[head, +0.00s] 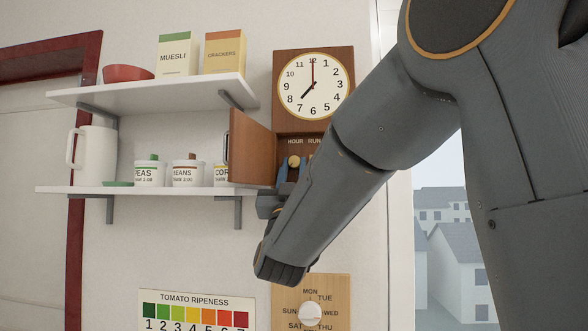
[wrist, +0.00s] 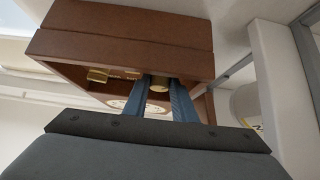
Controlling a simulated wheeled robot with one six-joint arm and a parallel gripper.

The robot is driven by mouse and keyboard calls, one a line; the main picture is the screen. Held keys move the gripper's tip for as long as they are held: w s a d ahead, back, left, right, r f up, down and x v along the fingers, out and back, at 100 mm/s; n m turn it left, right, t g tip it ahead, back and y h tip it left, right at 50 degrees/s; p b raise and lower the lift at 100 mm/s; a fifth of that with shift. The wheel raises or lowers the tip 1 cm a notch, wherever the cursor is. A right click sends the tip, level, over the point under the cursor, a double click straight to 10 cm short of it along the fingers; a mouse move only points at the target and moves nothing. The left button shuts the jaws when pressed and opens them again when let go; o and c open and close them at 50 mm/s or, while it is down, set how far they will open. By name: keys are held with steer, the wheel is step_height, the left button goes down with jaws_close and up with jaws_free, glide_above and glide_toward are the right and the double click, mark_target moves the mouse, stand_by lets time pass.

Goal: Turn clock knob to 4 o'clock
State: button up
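The wooden wall clock (head: 278,90) hangs to the right of the shelves. Its black hour hand points near 7 and the red hand points to 12. Its lower compartment is open, with the small door (head: 250,148) swung out to the left. Under the HOUR and RUN labels sits a round brass knob (head: 294,161); it also shows in the wrist view (wrist: 158,84). My gripper (wrist: 161,82) reaches up from below, one blue finger on each side of the knob. Whether the fingers touch it is not clear.
The upper shelf (head: 150,95) holds a red bowl and two boxes. The lower shelf (head: 150,190) holds a pitcher and several jars, close to the clock door. A wooden day dial (head: 340,290) is below. A window is at right.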

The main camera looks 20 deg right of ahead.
steer(key=shift+n+y, duration=0.5)
